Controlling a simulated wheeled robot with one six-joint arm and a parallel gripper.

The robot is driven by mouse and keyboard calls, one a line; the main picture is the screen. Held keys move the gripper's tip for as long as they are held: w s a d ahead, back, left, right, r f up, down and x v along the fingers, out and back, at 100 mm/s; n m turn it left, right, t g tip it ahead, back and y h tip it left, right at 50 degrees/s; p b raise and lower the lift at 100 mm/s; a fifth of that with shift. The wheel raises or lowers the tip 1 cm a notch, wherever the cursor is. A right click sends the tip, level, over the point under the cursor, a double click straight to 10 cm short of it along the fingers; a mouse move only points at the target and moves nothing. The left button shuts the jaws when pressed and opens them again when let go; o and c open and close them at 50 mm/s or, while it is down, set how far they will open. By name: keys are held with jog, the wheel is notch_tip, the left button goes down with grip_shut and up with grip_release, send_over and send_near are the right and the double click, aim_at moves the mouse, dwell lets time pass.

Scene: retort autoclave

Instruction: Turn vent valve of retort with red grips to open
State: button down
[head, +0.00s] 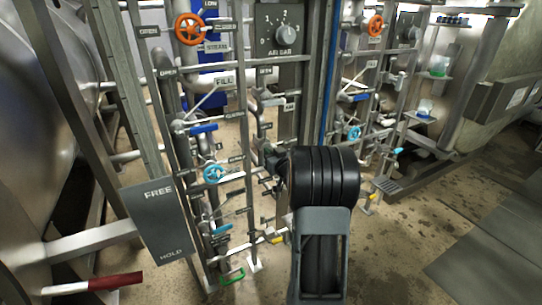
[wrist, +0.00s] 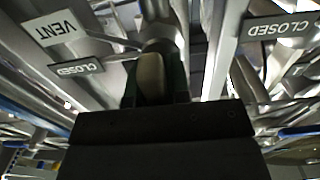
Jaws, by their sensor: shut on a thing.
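In the wrist view my gripper (wrist: 156,92) is shut on the rounded olive-grey end of a lever (wrist: 150,72), between its two dark fingers. A VENT sign (wrist: 55,31), upside down, is at the upper left, so this looks like the vent valve's lever. A CLOSED sign (wrist: 76,68) is just left of the lever. In the head view my gripper (head: 271,158) is at the pipe rack, and my arm hides most of it and the lever. A lever with a red grip (head: 116,282) is at the lower left, beside the left retort (head: 30,110).
Orange handwheels (head: 189,29) and blue handwheels (head: 213,174) sit on the pipes around my arm. A FREE/HOLD plate (head: 158,220) stands at left. Another CLOSED sign (wrist: 280,28) is at the right in the wrist view. Bare floor (head: 410,235) lies to the right.

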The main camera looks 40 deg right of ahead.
jog(key=shift+r, duration=0.1)
dwell(0.3)
jog(key=c, duration=1.1)
grip_release()
jog(key=s, duration=0.4)
jog(key=s+a+p, duration=0.1)
jog(key=s, duration=0.4)
jog(key=s+a+p, duration=0.1)
jog(key=s, duration=0.3)
jog(key=shift+s, duration=0.3)
